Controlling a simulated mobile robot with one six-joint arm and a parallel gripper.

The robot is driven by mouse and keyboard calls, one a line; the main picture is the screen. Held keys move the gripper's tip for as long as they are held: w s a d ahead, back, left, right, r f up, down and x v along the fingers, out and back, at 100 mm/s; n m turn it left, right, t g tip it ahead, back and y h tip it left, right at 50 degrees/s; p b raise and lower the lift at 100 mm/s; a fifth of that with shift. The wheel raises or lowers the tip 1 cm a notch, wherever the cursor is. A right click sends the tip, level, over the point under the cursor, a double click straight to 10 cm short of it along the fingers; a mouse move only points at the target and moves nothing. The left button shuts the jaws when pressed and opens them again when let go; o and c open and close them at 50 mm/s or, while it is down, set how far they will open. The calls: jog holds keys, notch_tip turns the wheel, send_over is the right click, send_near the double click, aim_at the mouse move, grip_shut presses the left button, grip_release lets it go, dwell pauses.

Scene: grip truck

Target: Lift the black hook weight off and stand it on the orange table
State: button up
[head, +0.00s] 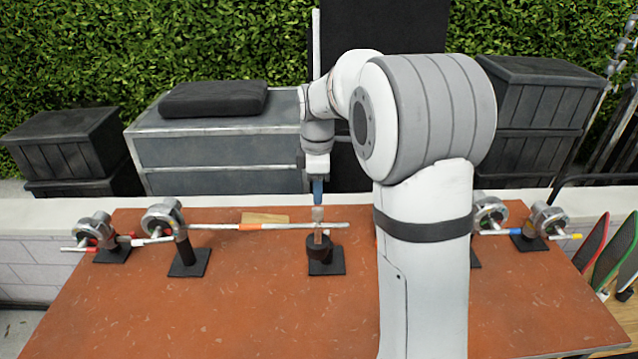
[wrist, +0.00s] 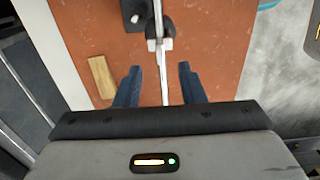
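A black cylinder (head: 319,247), which looks like the hook weight, is at the middle of the orange table (head: 270,315). A pale metal piece (head: 318,214) rises above it at a silver rod (head: 275,227). Whether the weight hangs clear of the black base plate under it, I cannot tell. My gripper (head: 318,192) points down just above that metal piece. In the wrist view my gripper (wrist: 158,85) has its two blue fingers apart, with nothing between them but the rod (wrist: 164,88) passing below. A pale metal piece (wrist: 160,44) lies ahead of the fingers there.
The rod runs left to a metal clamp (head: 163,216) on a black stand. More clamps and rods stand at the far left (head: 93,231) and right (head: 546,221). A wooden block (head: 265,218) lies behind the rod. The table's front is clear.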

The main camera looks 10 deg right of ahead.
aim_at(318, 208)
jog(key=shift+f+b, duration=2.65)
jog(key=shift+f, duration=1.45)
jog(key=shift+c, duration=0.5)
grip_shut()
jog(key=shift+r, duration=0.15)
jog(key=shift+r+p, duration=0.9)
jog(key=shift+r, duration=0.25)
jog(key=shift+s+a+b, duration=0.25)
jog(key=shift+s+b, duration=0.2)
jog(key=shift+s, duration=0.8)
jog(key=shift+s+a+b, duration=0.25)
jog(key=shift+s+b, duration=0.2)
jog(key=shift+s, duration=0.75)
